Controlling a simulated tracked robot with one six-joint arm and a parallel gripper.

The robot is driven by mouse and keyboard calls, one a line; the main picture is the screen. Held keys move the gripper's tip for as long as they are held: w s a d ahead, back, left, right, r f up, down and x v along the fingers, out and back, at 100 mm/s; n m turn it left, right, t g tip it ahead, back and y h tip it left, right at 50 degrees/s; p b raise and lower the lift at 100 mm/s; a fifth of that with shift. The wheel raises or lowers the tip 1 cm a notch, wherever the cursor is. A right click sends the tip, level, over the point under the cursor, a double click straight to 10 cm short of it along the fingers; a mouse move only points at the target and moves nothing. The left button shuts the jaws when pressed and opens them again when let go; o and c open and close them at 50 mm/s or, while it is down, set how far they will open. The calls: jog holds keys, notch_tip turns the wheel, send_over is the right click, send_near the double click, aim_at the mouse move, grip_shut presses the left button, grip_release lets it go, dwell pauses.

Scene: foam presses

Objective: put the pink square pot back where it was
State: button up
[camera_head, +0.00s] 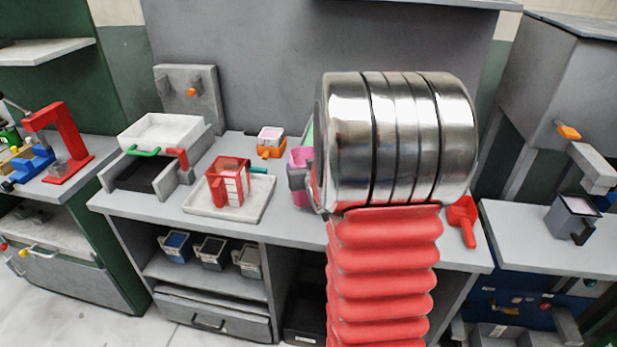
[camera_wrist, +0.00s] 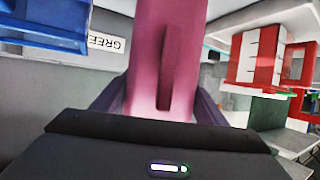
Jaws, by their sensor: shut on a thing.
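The pink square pot (camera_head: 301,156) is above the grey worktop, just left of the large shiny arm drum that covers part of the view. In the head view only a small dark part of my gripper shows against the pot; the arm hides the rest. I cannot tell whether the pot's base touches the worktop.
A small orange-based pot (camera_head: 270,151) stands behind. Blue, black and grey pots (camera_head: 210,252) sit on the shelf below. A red scoop (camera_head: 463,214) lies at right.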

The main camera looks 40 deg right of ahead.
jog(key=shift+f, duration=1.85)
jog(key=o, duration=1.6)
jog(key=shift+f, duration=0.1)
jog(key=shift+v, duration=6.05)
